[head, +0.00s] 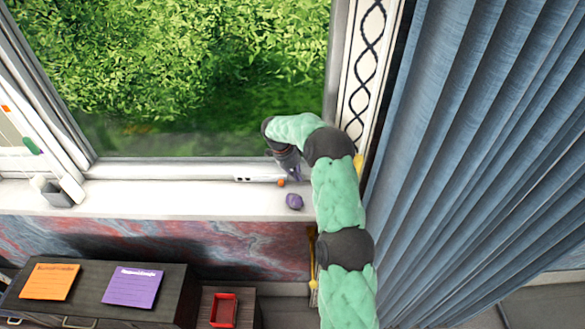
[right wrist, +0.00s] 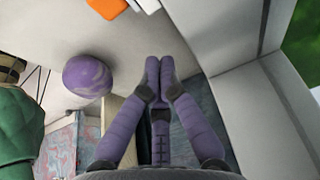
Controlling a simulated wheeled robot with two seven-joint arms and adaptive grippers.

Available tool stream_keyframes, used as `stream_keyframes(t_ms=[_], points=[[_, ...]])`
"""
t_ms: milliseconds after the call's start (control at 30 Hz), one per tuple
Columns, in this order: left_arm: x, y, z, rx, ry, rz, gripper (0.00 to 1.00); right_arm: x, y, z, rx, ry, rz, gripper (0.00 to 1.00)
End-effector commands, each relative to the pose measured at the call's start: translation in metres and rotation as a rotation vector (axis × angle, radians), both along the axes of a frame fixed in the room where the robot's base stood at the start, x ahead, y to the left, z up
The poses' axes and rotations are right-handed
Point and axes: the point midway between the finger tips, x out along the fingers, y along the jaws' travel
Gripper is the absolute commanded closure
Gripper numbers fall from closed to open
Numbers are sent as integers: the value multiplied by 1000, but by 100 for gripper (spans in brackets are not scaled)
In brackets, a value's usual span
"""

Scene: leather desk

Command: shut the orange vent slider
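A small orange piece (head: 281,182) sits at the right end of a white strip (head: 258,179) with dark marks, along the bottom of the window frame. In the right wrist view an orange block (right wrist: 107,8) shows at the top edge, partly cut off, beside a white part. My right gripper (head: 290,168) is just above the orange piece in the head view. Its purple fingers (right wrist: 158,65) are together at the tips with nothing visible between them, apart from the orange block. My left gripper is out of view.
A purple ball (head: 294,201) lies on the white sill (head: 190,200) close to my right gripper. A blue curtain (head: 470,130) hangs to the right. Another orange mark (head: 5,108) and a green piece (head: 31,146) are on the left frame.

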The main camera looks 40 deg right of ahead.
Motion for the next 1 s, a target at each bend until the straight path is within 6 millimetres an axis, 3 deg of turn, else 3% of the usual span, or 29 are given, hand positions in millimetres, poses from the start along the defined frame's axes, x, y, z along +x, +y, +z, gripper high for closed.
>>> stream_keyframes(t_ms=[100,400,867,1000], points=[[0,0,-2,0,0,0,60,-6,-6,-22,1,4,0,100],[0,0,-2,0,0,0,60,19,22,-18,0,0,1,100],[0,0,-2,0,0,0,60,23,27,-18,-1,-1,0,100],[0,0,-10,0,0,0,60,35,41,-21,-1,-2,3,100]])
